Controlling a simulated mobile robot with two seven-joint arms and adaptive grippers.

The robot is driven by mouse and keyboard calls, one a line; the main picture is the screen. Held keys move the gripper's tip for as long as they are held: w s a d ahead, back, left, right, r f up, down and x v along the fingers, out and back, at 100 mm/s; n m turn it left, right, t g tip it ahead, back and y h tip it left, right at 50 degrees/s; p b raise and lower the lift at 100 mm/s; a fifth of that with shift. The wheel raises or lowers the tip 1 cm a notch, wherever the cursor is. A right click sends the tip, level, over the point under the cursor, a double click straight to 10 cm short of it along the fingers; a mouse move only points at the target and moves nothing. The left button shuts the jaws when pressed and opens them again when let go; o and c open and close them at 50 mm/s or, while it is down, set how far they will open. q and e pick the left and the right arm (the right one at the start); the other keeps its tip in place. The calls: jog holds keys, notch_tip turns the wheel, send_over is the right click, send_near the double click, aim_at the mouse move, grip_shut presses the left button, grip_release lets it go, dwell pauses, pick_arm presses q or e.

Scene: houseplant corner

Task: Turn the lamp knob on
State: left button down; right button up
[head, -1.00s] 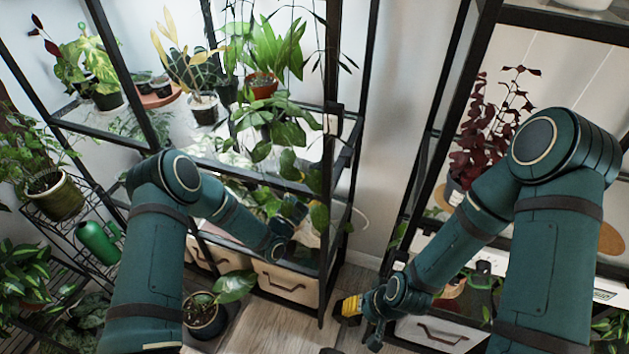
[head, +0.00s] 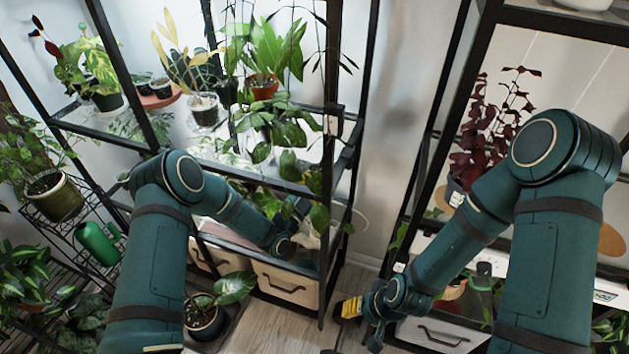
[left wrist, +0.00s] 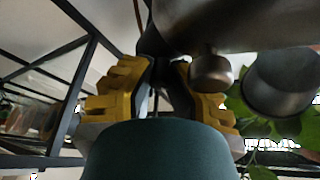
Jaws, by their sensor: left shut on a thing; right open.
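My left arm reaches into the plant shelf below the glass tier. Its gripper (head: 300,210) is mostly hidden by leaves and the arm in the head view. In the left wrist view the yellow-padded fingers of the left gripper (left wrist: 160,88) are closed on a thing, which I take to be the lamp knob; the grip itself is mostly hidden. A rounded brownish metal piece (left wrist: 210,72) shows beside the right finger, under a large dark metal body (left wrist: 240,20). My right gripper (head: 352,308) is open and empty, low in front of the right shelf.
A dark shelf post (head: 333,190) with a small black box stands right of the left arm. Trailing leaves hang around it. Several potted plants, such as one in an orange pot (head: 263,88), stand on the upper tier. Bare floor (head: 275,325) lies between the arms.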

pick_arm(q)
jog(key=shift+m, duration=0.5)
jog(key=m+g, duration=0.2)
jog(key=m, duration=0.2)
jog(key=shift+r+h, duration=0.1)
jog(key=shift+h, duration=0.3)
jog(key=shift+d+m+g, duration=0.1)
jog(key=shift+m+g, duration=0.6)
jog(key=shift+m, duration=1)
jog(key=c, duration=0.9)
grip_release()
jog(key=v, duration=1.2)
